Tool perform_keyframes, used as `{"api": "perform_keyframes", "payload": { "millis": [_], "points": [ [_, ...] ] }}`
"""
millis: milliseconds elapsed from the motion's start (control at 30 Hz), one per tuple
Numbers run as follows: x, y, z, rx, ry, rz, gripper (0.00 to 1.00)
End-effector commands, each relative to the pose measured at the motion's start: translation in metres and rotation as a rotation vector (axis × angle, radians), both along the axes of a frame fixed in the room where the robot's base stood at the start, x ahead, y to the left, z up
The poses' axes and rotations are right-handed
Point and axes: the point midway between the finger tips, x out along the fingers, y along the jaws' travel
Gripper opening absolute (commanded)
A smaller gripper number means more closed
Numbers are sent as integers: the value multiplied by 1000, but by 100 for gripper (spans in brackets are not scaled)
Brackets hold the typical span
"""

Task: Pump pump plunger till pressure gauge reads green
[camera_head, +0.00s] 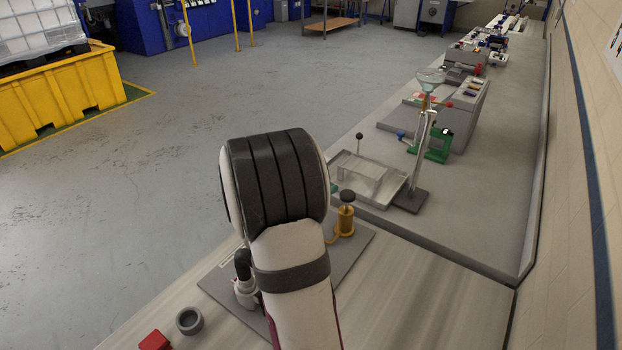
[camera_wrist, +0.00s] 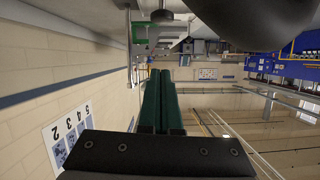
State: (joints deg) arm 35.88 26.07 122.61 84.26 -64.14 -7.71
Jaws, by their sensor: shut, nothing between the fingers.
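The pump (camera_head: 346,222) is a small yellow cylinder on a grey plate in the head view, just right of my arm. Its plunger has a round black knob (camera_head: 347,196) standing above the cylinder. A yellow hose runs from its base to the left, behind my arm. I cannot make out a pressure gauge; my arm covers much of the plate. My gripper (camera_wrist: 161,73) shows in the wrist view, its two dark green fingers together and empty. It points toward the wall and room, and the pump is not seen there.
A white fitting with a black elbow (camera_head: 244,268) stands on the plate left of my arm. A grey ring (camera_head: 189,320) and a red block (camera_head: 155,341) lie nearby. A metal tray (camera_head: 377,205) sits behind the pump.

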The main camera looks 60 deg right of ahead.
Motion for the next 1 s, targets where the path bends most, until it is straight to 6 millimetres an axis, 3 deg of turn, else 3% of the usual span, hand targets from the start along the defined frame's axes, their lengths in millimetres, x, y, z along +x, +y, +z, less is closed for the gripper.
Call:
{"api": "perform_keyframes", "payload": {
  "millis": [367, 833, 1000],
  "points": [
    [-2, -5, -2, -4, 5, -7, 0],
    [0, -95, -33, -3, 4, -8, 0],
    [3, -93, -59, -2, 6, -3, 0]
  ]
}}
